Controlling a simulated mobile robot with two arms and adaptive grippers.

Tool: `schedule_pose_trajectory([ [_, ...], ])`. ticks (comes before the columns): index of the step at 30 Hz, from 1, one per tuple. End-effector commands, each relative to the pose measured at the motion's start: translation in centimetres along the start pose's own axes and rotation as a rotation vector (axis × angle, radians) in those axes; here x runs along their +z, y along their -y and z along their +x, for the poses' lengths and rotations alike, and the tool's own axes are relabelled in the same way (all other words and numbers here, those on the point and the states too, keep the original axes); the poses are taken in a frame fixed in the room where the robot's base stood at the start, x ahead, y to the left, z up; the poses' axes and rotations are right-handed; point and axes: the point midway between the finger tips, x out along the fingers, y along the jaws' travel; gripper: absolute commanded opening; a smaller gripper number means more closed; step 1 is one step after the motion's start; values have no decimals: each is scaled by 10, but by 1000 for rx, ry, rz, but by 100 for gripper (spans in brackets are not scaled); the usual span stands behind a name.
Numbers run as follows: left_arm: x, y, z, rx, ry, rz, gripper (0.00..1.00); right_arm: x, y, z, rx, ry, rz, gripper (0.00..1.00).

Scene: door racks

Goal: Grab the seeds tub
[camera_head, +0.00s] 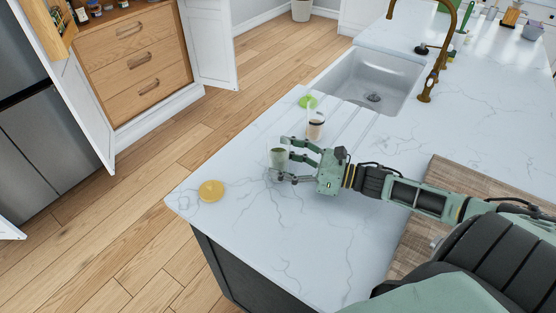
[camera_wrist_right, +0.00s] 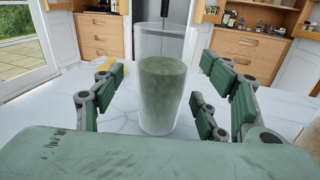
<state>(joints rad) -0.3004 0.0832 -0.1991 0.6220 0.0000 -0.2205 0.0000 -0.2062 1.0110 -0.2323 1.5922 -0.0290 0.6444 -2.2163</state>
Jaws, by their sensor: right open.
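The seeds tub looks like a clear, tall container partly filled with greenish seeds. It stands upright on the white marble counter in the head view (camera_head: 278,158) and in the middle of the right wrist view (camera_wrist_right: 160,95). My right gripper (camera_head: 285,160) is open around the tub. In the right wrist view my right gripper's fingers (camera_wrist_right: 160,98) stand on both sides of it, with gaps left and right. My left gripper is not in view.
A round yellow lid (camera_head: 211,190) lies near the counter's left corner. A jar with a brown top (camera_head: 315,128) and a green lid (camera_head: 308,102) are behind the gripper, near the sink (camera_head: 372,78). A wooden board (camera_head: 440,185) lies on the right.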

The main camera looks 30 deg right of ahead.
Motion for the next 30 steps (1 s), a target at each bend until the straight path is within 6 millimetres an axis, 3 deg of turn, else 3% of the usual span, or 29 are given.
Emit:
schedule_pose_trajectory([
  [7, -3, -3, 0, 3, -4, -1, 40, -1, 0, 1, 0, -1, 1, 67],
  [26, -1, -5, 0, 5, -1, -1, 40, -1, 0, 0, 0, -1, 1, 12],
  [30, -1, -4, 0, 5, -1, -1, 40, 0, 0, 1, 0, 0, 1, 10],
])
